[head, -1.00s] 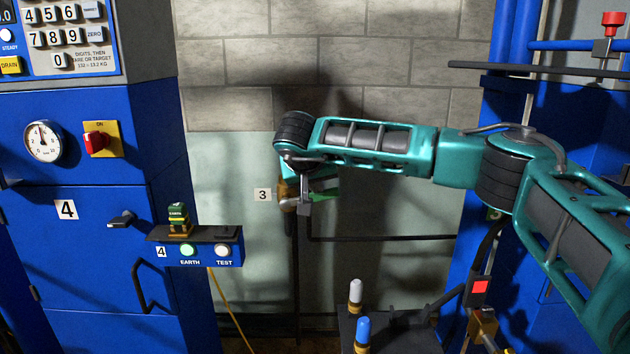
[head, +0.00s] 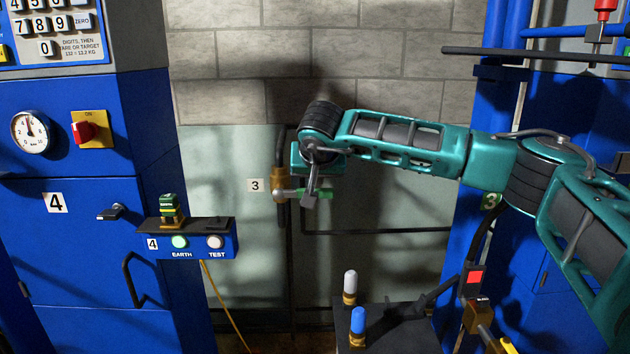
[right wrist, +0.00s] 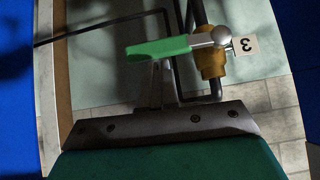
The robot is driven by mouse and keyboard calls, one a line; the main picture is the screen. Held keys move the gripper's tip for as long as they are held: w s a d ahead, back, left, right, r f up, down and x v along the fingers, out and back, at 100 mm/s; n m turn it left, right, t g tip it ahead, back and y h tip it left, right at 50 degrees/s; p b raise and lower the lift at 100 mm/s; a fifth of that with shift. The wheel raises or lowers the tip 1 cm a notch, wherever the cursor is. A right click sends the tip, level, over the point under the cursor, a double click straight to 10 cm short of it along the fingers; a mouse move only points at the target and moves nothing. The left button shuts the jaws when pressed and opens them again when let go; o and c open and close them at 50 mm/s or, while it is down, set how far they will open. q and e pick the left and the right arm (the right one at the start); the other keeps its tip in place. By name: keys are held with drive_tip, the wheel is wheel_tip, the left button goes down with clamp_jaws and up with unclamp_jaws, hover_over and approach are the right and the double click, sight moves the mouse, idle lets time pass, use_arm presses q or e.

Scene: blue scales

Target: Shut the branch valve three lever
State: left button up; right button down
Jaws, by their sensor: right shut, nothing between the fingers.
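The branch valve three has a brass body (head: 279,188) on a vertical pipe, beside the "3" tag (head: 255,185). Its green lever (head: 325,193) points right, about level and across the pipe. In the right wrist view the green lever (right wrist: 158,48) reaches left from a silver hub next to the brass body (right wrist: 210,64). My right gripper (head: 312,190) is shut and empty, with its fingertips at the lever's middle. In the right wrist view the fingers (right wrist: 157,85) meet the lever's edge; I cannot tell if they touch. My left gripper is not in view.
A blue cabinet (head: 80,260) with a small EARTH/TEST box (head: 195,243) stands at the left. A black stand (head: 395,330) with white (head: 350,282) and blue (head: 358,320) capped posts is below. Thin dark pipes run along the wall near the valve.

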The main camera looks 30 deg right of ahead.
drive_tip(key=v, duration=1.1)
drive_tip(key=shift+s+r, duration=0.25)
drive_tip(key=shift+a, duration=0.15)
